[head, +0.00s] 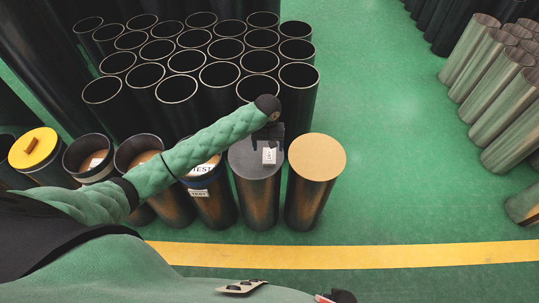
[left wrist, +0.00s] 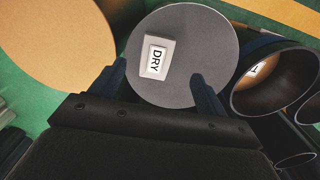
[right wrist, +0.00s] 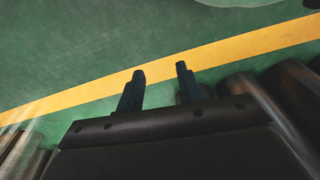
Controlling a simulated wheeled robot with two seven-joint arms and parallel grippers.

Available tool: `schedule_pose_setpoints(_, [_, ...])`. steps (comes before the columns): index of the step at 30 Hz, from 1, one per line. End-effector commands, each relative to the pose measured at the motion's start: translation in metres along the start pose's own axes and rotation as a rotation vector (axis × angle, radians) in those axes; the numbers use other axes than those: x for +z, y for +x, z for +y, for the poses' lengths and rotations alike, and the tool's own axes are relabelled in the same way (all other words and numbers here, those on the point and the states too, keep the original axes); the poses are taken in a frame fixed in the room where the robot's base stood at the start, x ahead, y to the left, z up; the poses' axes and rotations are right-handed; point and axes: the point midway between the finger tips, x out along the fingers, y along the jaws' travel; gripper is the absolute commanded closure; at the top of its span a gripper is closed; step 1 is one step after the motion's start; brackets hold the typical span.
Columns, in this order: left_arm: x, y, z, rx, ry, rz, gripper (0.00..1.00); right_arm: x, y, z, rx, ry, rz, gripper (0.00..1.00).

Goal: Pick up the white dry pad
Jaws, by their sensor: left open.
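The white pad (left wrist: 157,57) marked DRY lies on the grey top (left wrist: 182,22) of a cylinder. In the head view the pad (head: 269,155) sits on that grey top (head: 243,160), just below my left gripper (head: 268,138). In the left wrist view my left gripper (left wrist: 160,75) is open, its fingers apart over the grey top at the pad's near side. The pad is not between the fingertips' grip; I cannot tell the height gap. My right gripper (right wrist: 160,70) has its fingers apart and empty above the green floor.
A tan-topped cylinder (head: 317,157) stands right of the grey one. An open cylinder with a TEST label (head: 199,193) stands left. Several dark open tubes (head: 218,75) fill the back. A yellow line (head: 350,256) crosses the floor.

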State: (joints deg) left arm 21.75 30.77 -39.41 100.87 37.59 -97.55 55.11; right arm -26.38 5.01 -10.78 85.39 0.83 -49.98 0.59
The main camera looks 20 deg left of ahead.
Motion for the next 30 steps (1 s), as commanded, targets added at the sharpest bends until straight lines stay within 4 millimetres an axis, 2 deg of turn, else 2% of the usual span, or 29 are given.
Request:
schedule_pose_setpoints(2, [-0.005,-0.001,-0.002,-0.005,-0.009,0.000,0.25,0.003,0.003,0.001,0.002,0.000,-0.001,0.64])
schedule_pose_setpoints(14, [-0.008,0.028,0.000,-0.005,-0.012,-0.001,0.25,0.013,0.022,0.007,0.010,-0.006,0.010,0.64])
schedule_pose_setpoints(24, [-0.014,0.064,0.004,-0.007,-0.011,-0.002,0.25,0.035,0.052,0.019,0.024,-0.017,0.030,0.64])
schedule_pose_setpoints(30, [-0.014,0.075,0.004,-0.006,-0.010,0.000,0.25,0.040,0.059,0.021,0.026,-0.019,0.036,0.64])
